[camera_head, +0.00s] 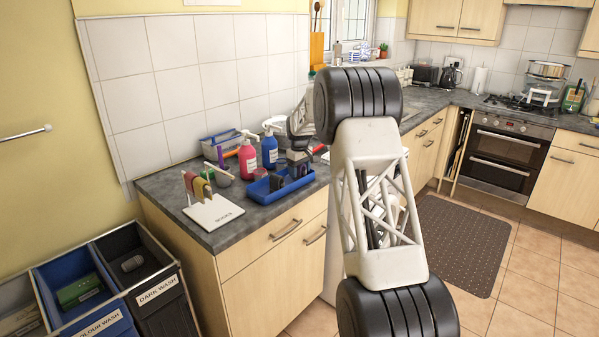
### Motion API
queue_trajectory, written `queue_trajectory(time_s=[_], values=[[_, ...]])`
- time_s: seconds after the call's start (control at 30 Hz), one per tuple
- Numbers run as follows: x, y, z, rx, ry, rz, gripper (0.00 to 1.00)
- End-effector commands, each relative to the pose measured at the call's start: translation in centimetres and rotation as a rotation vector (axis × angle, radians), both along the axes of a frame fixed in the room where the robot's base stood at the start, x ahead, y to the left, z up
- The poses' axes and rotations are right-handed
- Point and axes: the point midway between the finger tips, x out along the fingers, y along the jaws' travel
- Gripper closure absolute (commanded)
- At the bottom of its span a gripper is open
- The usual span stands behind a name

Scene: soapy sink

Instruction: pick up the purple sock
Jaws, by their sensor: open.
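I cannot clearly pick out a purple sock. My gripper (297,156) is open, low over the worktop by the tray's far right side. My own arm hides part of it and the worktop behind. I cannot tell whether anything lies between its fingers.
A pink bottle (247,161) and a blue bottle (269,150) stand behind the tray, close to my gripper. A grey caddy (220,146) is against the tiled wall. A dark wash bin (160,300) and a blue colour wash bin (105,325) stand at lower left.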

Motion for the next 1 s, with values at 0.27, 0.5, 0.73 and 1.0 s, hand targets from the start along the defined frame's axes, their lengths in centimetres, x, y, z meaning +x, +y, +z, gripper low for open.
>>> queue_trajectory(time_s=[0.27,0.5,0.73,1.0], values=[[0.0,0.0,0.01,0.0,0.0,0.0,0.44],[0.0,0.0,0.02,0.0,0.0,0.0,0.81],[0.0,0.0,0.02,0.0,0.0,0.0,0.85],[0.01,0.01,0.63,0.0,0.0,0.0,0.85]])
